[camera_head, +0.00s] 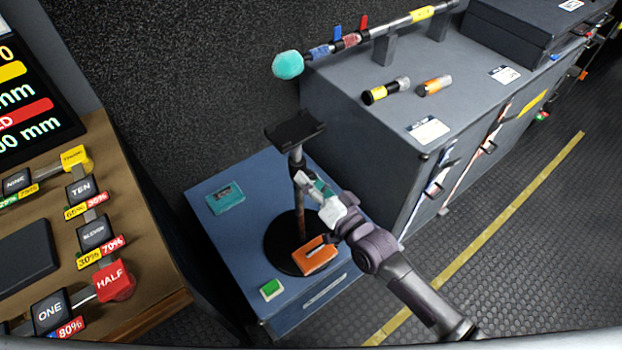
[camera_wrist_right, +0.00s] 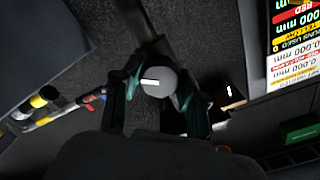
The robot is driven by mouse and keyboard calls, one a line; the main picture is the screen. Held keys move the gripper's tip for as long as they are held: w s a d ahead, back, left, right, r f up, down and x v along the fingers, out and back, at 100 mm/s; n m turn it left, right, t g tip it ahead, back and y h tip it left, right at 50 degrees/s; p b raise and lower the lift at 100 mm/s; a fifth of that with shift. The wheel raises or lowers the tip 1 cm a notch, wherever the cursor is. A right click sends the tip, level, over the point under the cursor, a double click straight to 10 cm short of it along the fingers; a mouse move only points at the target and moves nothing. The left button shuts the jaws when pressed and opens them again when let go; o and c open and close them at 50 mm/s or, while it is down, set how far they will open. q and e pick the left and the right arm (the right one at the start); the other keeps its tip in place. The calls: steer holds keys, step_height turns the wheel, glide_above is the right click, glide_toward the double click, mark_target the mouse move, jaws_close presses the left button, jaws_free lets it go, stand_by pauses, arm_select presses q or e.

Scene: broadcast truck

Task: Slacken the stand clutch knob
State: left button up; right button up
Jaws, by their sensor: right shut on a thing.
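The stand (camera_head: 298,170) rises from a round black base on the low blue cabinet, with a flat black plate on top. My right gripper (camera_head: 313,184) reaches the stand's post from the right. In the right wrist view, the fingers of my right gripper (camera_wrist_right: 152,98) are closed around a round grey knob (camera_wrist_right: 158,82) with a white mark on its face. In the head view the knob is hidden by the gripper. My left gripper is not in view.
The low blue cabinet (camera_head: 232,245) also holds a teal box (camera_head: 225,198), an orange box (camera_head: 316,258) and a green block (camera_head: 271,289). A taller grey cabinet (camera_head: 345,95) stands behind on the right, with a boom pole (camera_head: 375,31) on it. A labelled fader desk (camera_head: 125,190) is on the left.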

steer(key=shift+n, duration=0.4)
steer(key=o, duration=1.1)
steer(key=shift+o, duration=0.2)
steer(key=v, duration=1.2)
